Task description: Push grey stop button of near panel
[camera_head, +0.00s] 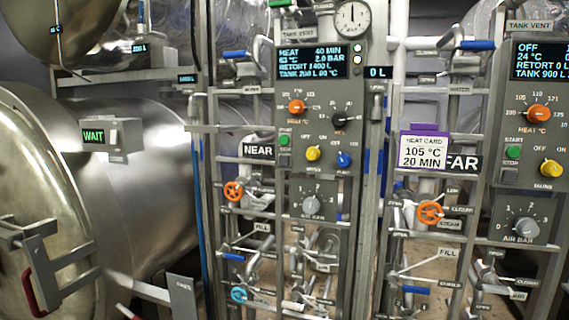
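The near panel (318,125) stands in the middle of the camera_head view, with the NEAR sign (258,150) at its left edge. Its screen (312,60) reads HEAT, 40 MIN, 2.0 BAR, RETORT 1400 L. A green start button (284,141) sits at the panel's left side. Just below it is a small grey button (284,158), which looks like the stop button; its lettering is too small to read. Nothing covers it. Neither of my grippers shows in this view.
Right of the near panel are a purple-topped heat card (423,150), the FAR sign (464,164) and the far panel (530,110). Orange valve wheels (234,191) and pipes lie below. A large steel retort (130,190) with a WAIT display (93,136) fills the left.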

